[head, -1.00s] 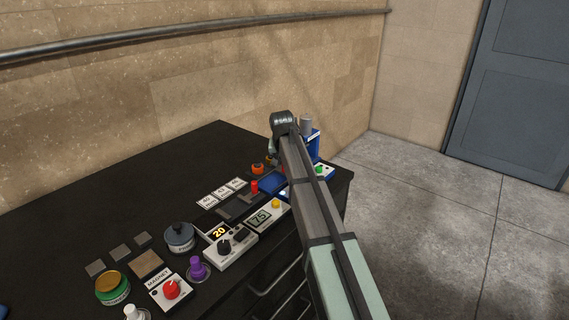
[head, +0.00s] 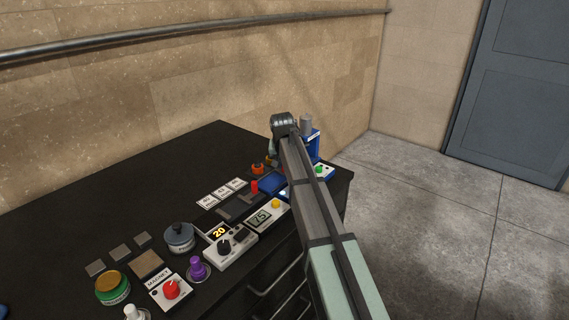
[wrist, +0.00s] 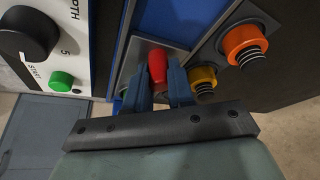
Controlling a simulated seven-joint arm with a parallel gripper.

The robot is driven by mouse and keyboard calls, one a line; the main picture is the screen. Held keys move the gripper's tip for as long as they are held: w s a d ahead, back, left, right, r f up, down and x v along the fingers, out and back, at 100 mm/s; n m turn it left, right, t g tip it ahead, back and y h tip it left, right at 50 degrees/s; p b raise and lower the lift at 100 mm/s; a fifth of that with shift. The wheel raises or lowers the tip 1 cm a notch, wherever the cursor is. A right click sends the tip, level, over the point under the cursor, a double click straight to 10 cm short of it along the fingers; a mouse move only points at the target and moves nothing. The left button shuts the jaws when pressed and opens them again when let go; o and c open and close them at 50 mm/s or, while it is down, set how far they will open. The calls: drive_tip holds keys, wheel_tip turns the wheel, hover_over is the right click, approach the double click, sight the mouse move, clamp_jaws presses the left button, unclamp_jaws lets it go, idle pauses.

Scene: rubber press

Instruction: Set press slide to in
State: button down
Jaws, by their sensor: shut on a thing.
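In the wrist view my gripper (wrist: 160,88) has its two blue fingers closed on a red knob (wrist: 157,66). The knob stands on a grey metal plate beside the blue body of the press (wrist: 172,20). The knob's lower part is hidden between the fingers. In the head view the blue press (head: 313,144) with a grey cylinder on top shows just right of my arm. My fingertips and the held knob are hidden there behind the arm. I cannot tell how far in or out the slide sits.
An orange button (wrist: 246,44) and a yellow button (wrist: 203,80) are close right of my fingers. A panel with a black dial (wrist: 28,33) and green start button (wrist: 62,81) is left. Other controls crowd the black cabinet top (head: 120,180); its back left is clear.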

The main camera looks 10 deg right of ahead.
idle(0.3)
drive_tip(key=shift+w+d, duration=1.45)
drive_tip(key=c, duration=1)
unclamp_jaws()
drive_tip(key=shift+o, duration=0.2)
drive_tip(key=shift+r, duration=0.15)
drive_tip(key=v, duration=1.3)
drive_tip(key=shift+s+r, duration=0.15)
drive_tip(key=shift+r, duration=0.1)
